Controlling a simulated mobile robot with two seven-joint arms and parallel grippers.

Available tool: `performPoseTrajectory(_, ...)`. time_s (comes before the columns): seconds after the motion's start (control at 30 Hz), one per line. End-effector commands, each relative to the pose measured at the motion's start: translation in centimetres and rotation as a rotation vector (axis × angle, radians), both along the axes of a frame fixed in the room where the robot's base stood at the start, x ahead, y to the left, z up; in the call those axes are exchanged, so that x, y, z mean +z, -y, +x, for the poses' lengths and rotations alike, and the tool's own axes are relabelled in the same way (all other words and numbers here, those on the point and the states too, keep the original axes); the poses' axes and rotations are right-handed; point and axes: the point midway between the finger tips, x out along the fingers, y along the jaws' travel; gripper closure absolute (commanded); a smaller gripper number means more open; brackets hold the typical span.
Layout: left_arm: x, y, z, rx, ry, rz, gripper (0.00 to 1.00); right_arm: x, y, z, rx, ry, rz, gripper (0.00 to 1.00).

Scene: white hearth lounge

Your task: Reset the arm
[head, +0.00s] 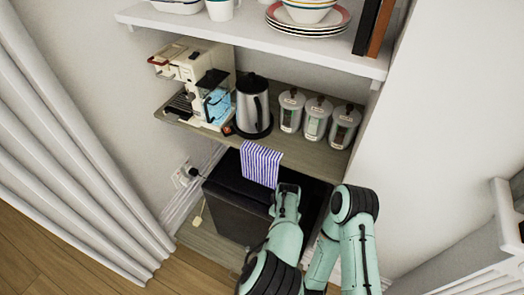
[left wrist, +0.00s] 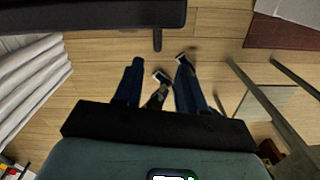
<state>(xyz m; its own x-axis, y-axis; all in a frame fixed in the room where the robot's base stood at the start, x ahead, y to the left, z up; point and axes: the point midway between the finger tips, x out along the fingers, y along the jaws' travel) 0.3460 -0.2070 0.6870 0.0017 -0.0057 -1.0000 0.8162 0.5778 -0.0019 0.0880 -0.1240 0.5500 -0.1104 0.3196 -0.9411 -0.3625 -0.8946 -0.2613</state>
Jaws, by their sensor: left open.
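My left gripper (left wrist: 160,64) shows in the left wrist view, with its two dark fingers apart and nothing held between them. Wooden floor lies beyond the fingers. In the head view, green arm links of mine fold at the lower middle, in front of the shelf unit and the black box. No gripper fingers can be made out clearly there. My right gripper is not seen.
A black box (head: 228,203) sits on the bottom shelf, with a striped cloth (head: 260,165) hanging above it. A coffee machine (head: 183,68), kettle (head: 253,105) and canisters (head: 316,120) stand on the shelf above. White curtains (head: 75,150) hang left; a white wall is right.

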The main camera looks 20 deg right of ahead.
Motion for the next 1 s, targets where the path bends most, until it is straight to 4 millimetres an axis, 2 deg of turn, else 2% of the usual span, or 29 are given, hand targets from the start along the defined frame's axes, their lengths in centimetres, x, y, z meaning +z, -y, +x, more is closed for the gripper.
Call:
performPoseTrajectory(0.17,-0.1,-0.2,0.1,-0.001,-0.001,0.000,0.60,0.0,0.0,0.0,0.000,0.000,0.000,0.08)
performPoseTrajectory(0.27,-1.0,-1.8,0.6,-0.019,-0.011,0.004,0.60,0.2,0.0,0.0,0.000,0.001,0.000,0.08)
performPoseTrajectory(0.37,-3.0,-5.4,1.3,-0.075,-0.033,0.009,0.60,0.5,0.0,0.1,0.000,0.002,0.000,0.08)
performPoseTrajectory(0.47,-5.9,-10.5,1.6,-0.172,-0.065,0.009,0.60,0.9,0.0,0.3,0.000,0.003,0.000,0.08)
performPoseTrajectory(0.57,-8.8,-16.0,0.7,-0.302,-0.099,-0.001,0.60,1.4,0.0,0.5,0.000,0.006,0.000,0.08)
performPoseTrajectory(0.6,-9.9,-18.1,0.0,-0.361,-0.113,-0.008,0.60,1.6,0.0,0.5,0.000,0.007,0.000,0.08)
performPoseTrajectory(0.7,-12.0,-22.8,-2.3,-0.516,-0.139,-0.039,0.60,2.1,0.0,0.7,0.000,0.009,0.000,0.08)
performPoseTrajectory(0.8,-13.5,-26.7,-5.3,-0.679,-0.155,-0.079,0.60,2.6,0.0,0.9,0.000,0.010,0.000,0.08)
performPoseTrajectory(0.9,-14.3,-29.6,-8.6,-0.850,-0.153,-0.131,0.60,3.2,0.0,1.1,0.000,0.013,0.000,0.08)
performPoseTrajectory(1.0,-14.4,-31.6,-12.1,-1.025,-0.131,-0.188,0.60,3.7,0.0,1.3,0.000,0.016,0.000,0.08)
